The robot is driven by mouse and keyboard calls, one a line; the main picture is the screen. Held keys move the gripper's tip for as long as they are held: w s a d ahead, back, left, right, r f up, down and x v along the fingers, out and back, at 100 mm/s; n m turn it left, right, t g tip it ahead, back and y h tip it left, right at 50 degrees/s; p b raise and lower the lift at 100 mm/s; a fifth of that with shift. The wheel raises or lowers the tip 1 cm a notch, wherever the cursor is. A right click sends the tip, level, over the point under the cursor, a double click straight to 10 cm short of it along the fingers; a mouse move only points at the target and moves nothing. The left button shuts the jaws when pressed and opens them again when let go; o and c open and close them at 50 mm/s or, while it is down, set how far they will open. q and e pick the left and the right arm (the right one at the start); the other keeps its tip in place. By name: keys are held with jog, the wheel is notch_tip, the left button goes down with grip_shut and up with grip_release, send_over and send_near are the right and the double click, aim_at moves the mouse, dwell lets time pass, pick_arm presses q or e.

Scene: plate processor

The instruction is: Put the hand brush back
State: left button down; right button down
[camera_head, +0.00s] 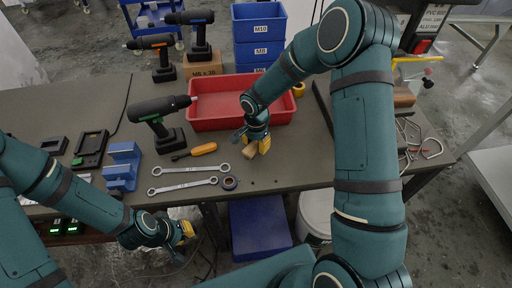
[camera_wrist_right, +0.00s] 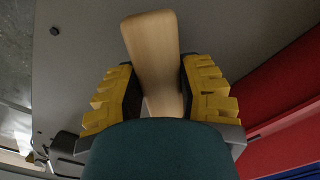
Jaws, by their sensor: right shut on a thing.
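The hand brush shows only as a plain light wooden piece (camera_wrist_right: 152,45) in the right wrist view, between the two yellow-padded fingers of my right gripper (camera_wrist_right: 160,88). In the head view, my right gripper (camera_head: 257,146) is low over the workbench, just in front of the red tray, and shut on the wooden piece (camera_head: 249,151). Bristles are not visible. My left gripper (camera_head: 187,232) is below the bench's front edge at the lower left; its finger opening is unclear.
The red tray (camera_head: 215,122) stands behind the right gripper, with blue bins (camera_head: 259,28) beyond. Clamps (camera_head: 424,146) are at the right end.

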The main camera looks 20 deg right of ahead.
aim_at(256, 143)
jog(key=shift+f, duration=0.95)
jog(key=shift+f, duration=0.15)
jog(key=c, duration=0.6)
grip_release()
jog(key=shift+r, duration=0.55)
notch_tip(256, 143, up, 11)
jog(key=shift+r+p, duration=0.15)
jog(key=shift+p, duration=0.8)
